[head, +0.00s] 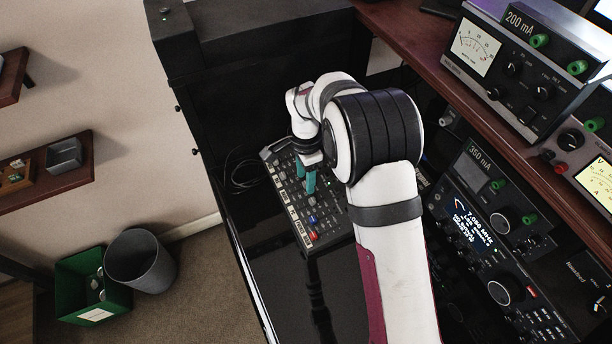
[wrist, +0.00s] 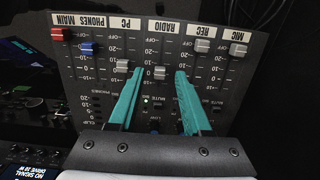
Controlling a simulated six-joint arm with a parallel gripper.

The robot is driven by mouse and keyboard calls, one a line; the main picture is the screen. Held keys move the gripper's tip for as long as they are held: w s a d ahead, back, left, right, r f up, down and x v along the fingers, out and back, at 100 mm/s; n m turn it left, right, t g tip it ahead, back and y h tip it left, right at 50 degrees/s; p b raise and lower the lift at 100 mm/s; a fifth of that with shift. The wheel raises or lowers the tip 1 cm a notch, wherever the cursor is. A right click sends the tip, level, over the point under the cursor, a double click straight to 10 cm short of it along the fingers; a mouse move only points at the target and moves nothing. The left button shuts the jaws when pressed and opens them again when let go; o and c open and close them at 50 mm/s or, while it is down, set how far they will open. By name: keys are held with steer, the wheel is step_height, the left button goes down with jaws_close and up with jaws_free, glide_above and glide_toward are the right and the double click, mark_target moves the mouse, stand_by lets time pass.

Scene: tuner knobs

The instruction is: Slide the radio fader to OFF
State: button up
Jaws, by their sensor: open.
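The mixer panel (head: 326,232) lies on the dark desk under my gripper (head: 305,178). In the wrist view its labels read upside down. The radio fader cap (wrist: 159,72) is light grey, below the RADIO label (wrist: 165,28) and well down its slot from the label end, near the 0 marking. My gripper (wrist: 158,73) is open, its two teal fingertips on either side of that cap with a gap visible on both sides. Whether the fingertips touch the panel cannot be told. In the head view the arm hides part of the panel.
The grey PC fader cap (wrist: 122,66) is close beside the left finger. The REC cap (wrist: 203,45) and MIC cap (wrist: 238,49) are to the right. The blue phones cap (wrist: 87,48) and red main cap (wrist: 61,34) are at left. Radio equipment (head: 490,250) stands right of my arm.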

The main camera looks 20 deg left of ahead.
steer(key=shift+f, duration=0.45)
jaws_close()
stand_by(1.1)
